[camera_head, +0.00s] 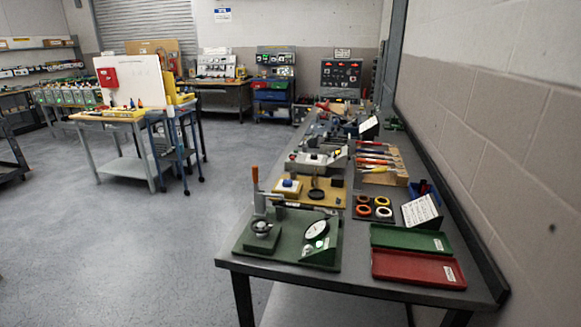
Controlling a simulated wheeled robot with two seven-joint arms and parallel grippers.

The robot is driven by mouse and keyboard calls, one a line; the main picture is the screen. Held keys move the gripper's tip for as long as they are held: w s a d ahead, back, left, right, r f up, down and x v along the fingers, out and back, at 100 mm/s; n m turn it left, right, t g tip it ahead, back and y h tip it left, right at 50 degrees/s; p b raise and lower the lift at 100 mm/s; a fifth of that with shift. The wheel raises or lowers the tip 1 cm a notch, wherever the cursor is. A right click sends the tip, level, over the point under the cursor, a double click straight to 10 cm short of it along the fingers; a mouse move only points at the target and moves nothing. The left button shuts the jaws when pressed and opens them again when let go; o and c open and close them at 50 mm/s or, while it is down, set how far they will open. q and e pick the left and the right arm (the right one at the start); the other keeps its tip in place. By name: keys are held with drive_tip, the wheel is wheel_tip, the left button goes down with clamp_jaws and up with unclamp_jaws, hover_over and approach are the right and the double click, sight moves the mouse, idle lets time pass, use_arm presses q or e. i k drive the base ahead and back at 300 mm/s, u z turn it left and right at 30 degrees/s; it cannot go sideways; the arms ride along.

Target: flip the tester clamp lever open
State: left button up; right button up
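The tester stands at the near left end of the long bench, on a green base plate (290,255). It has a round white dial (316,230) and a small green light (319,244) on its right side. At its left is a grey clamp with a dark round part (261,227). The clamp lever (256,183) has an orange-brown handle and stands about upright above the clamp. Nothing touches the lever. Neither of my grippers is in view.
A green tray (411,240) and a red tray (418,266) lie right of the tester. Tape rolls (374,206) and a wooden rack of tools (384,177) sit behind them. A block wall (490,130) bounds the bench at right. Open floor (110,250) lies at left.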

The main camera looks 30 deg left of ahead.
sight(255, 169)
drive_tip(key=u, duration=1.2)
drive_tip(key=k, duration=0.65)
drive_tip(key=z, duration=0.15)
drive_tip(key=i, duration=1.15)
drive_tip(key=u, duration=0.55)
